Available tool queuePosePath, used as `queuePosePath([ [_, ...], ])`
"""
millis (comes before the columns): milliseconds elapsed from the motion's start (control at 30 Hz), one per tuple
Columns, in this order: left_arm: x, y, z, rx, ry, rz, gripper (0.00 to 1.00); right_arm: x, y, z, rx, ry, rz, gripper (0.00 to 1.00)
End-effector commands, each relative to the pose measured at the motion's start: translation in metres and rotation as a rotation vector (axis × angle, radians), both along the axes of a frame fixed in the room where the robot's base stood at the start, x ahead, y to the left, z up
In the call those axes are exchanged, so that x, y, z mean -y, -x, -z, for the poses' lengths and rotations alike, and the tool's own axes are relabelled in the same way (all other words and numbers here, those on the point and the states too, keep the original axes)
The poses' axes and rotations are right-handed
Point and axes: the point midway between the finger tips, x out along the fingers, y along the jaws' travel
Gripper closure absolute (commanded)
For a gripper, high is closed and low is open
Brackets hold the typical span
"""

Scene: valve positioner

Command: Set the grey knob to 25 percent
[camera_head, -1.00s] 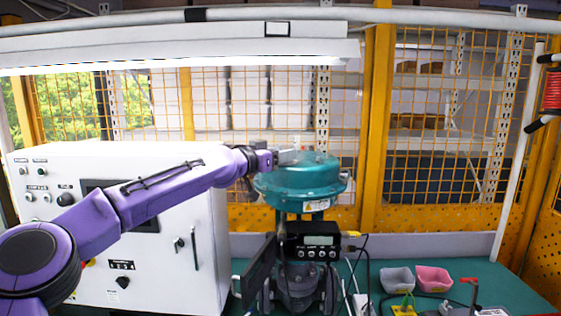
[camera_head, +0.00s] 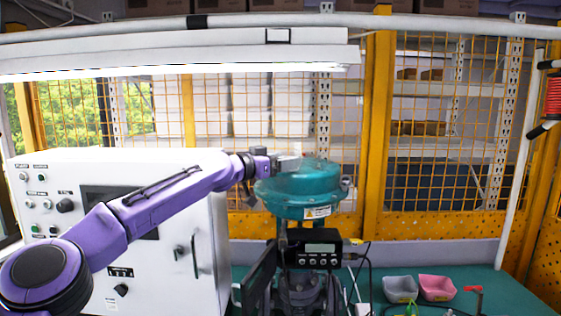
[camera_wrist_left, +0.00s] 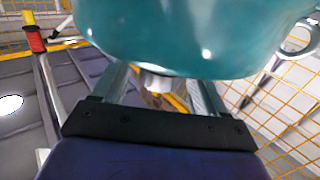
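I cannot pick out a grey knob for certain. A black positioner box (camera_head: 313,249) with a small display and a row of small round controls sits under the teal actuator (camera_head: 305,190). Its markings are too small to read. My left gripper (camera_head: 290,161) is at the upper left rim of the actuator, above the positioner. In the left wrist view, its two fingers (camera_wrist_left: 163,90) stand apart, and the teal actuator (camera_wrist_left: 190,35) covers their tips. I see nothing clamped between them. My right gripper is not in view.
A white control cabinet (camera_head: 188,225) with dark knobs and switches stands at the left, behind my left arm. A grey bin (camera_head: 400,289) and a pink bin (camera_head: 436,288) stand on the green table (camera_head: 500,295) at the right. Cables hang beside the positioner. A yellow mesh fence closes the back.

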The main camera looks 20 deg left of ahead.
Motion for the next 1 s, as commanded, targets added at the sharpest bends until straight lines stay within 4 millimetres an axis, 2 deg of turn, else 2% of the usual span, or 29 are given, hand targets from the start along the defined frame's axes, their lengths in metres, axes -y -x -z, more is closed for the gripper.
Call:
queuePosePath([
  [167,-0.002,0.001,0.000,0.002,0.001,-0.001,0.27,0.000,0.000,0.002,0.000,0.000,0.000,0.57],
  [267,-0.008,0.011,0.002,0.004,0.000,-0.002,0.27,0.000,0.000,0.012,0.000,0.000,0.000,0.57],
  [500,-0.038,0.059,0.004,0.005,0.001,-0.001,0.27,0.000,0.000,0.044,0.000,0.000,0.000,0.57],
  [700,-0.054,0.085,0.002,0.002,-0.001,0.000,0.27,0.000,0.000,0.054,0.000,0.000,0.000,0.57],
  [1000,-0.057,0.088,0.000,-0.001,0.000,0.000,0.27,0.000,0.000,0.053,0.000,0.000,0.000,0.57],
])
